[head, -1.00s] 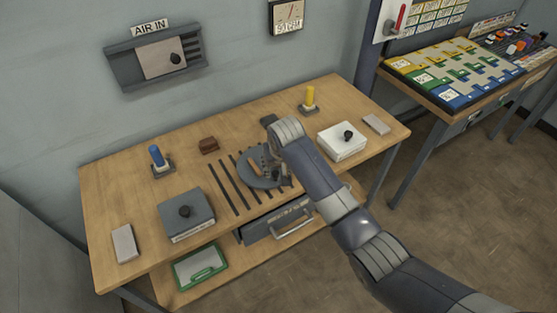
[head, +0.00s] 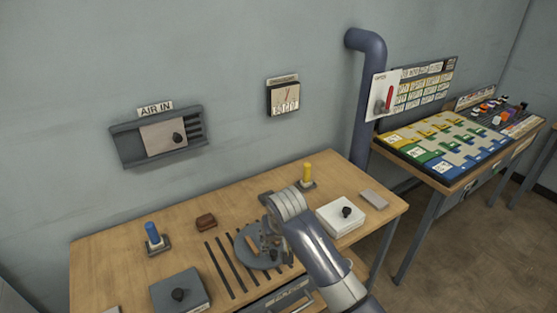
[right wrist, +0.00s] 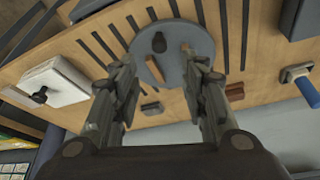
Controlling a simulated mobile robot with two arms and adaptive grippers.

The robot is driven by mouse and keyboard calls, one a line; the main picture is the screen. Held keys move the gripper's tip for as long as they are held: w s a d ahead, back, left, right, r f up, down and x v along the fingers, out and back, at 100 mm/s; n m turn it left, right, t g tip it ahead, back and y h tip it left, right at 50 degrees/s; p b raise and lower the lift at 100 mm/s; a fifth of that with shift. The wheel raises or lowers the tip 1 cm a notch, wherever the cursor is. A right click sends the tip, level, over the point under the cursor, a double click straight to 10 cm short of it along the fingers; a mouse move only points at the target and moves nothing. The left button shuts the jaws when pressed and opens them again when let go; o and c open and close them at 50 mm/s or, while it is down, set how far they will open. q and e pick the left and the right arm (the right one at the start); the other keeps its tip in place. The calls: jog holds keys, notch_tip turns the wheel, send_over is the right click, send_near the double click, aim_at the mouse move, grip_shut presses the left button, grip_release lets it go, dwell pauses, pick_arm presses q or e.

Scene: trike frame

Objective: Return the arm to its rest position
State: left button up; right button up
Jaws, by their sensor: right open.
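My right arm comes in from the lower right in the head view. Its gripper (head: 272,243) points down over the round grey plate (head: 246,256) on the wooden bench. In the right wrist view the two fingers (right wrist: 165,85) stand well apart with nothing held between them. The grey plate (right wrist: 170,72) lies beyond them, with a black knob (right wrist: 159,42) and a small wooden piece (right wrist: 186,50) on it. My left gripper is in neither view.
On the bench (head: 112,262) stand a white box (head: 336,219), a grey box (head: 180,293), a blue-handled tool (head: 152,233), a yellow-handled tool (head: 307,175) and a brown block (head: 206,221). A wall panel (head: 163,135) is behind. A coloured board (head: 450,145) lies right.

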jog(key=s+d+f, duration=0.4)
jog(key=s+d, duration=0.1)
jog(key=s, duration=0.4)
jog(key=s+d+f, duration=0.5)
jog(key=s+d, duration=0.1)
jog(key=s, duration=0.3)
jog(key=s+d+r+h, duration=0.1)
jog(key=s+d, duration=0.4)
jog(key=s, duration=0.3)
jog(key=s+d+r, duration=0.2)
jog(key=s+d, duration=0.4)
jog(key=s, duration=0.2)
notch_tip(320, 180, down, 28)
jog(key=s+g+b, duration=0.1)
jog(key=g+b, duration=0.1)
jog(key=s+d+f+g+b, duration=0.1)
jog(key=s+d+f+b, duration=0.1)
jog(key=s+f, duration=1.5)
jog(key=shift+s+d+f, duration=0.15)
jog(key=shift+d+f, duration=0.1)
jog(key=shift+f, duration=0.55)
